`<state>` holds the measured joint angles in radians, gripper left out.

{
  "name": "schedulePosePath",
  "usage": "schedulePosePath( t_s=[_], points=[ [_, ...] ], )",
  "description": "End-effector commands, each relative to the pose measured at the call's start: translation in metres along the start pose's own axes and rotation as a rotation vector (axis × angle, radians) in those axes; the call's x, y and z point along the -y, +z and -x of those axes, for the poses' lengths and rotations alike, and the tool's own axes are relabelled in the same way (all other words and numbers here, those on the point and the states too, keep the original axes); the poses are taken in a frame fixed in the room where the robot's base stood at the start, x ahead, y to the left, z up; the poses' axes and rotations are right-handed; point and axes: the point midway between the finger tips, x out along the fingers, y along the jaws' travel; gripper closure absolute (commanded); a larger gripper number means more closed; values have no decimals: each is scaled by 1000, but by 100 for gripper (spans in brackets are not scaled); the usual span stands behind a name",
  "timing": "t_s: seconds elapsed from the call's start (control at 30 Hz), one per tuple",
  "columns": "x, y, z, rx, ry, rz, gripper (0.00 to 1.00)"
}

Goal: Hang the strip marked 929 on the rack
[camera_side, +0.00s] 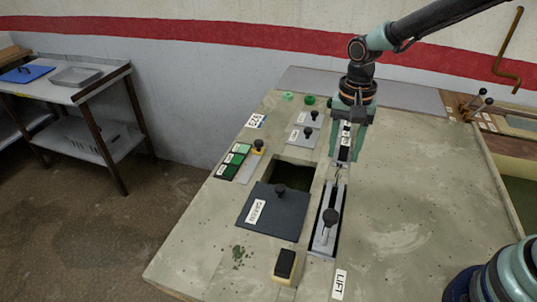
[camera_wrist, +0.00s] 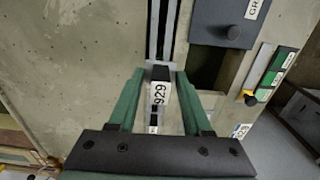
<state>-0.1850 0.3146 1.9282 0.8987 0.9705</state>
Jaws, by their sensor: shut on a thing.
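The strip marked 929 (camera_wrist: 160,93) is between the green fingers of my gripper (camera_wrist: 160,78), and its label faces the wrist camera. In the side view the strip (camera_side: 346,142) shows as a narrow light and dark piece between the fingers of my gripper (camera_side: 345,156). My gripper is shut on it, above the board. A long dark slot with a grey rail (camera_side: 324,234) and a black knob lies just in front of the gripper. The same rail (camera_wrist: 161,30) runs away from the strip in the wrist view. I cannot tell whether strip and rail touch. No separate rack is clear.
A dark plate with a knob, its label partly readable (camera_side: 270,222), lies beside an open hole (camera_side: 293,174). Green tiles (camera_side: 233,160), a yellow-black block (camera_side: 285,264) and a LIFT label (camera_side: 339,284) are nearby. The board's right side (camera_side: 410,200) is clear.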

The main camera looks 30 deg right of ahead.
Motion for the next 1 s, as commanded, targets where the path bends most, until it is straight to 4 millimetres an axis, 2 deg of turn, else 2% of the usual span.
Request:
schedulePosePath(
  t_s=[0.17, 0.27, 0.5, 0.7, 0.8, 1.0],
  points=[
    [1, -5, 0, -1, -1, -1, 91],
    [4, -20, 2, 0, 0, -4, 91],
    [7, -86, 8, 0, 0, -6, 91],
    [2, -126, 11, 0, 0, -3, 91],
    [0, -134, 11, 1, 1, -1, 91],
    [0, -135, 4, 1, 1, 1, 91]
  ],
)
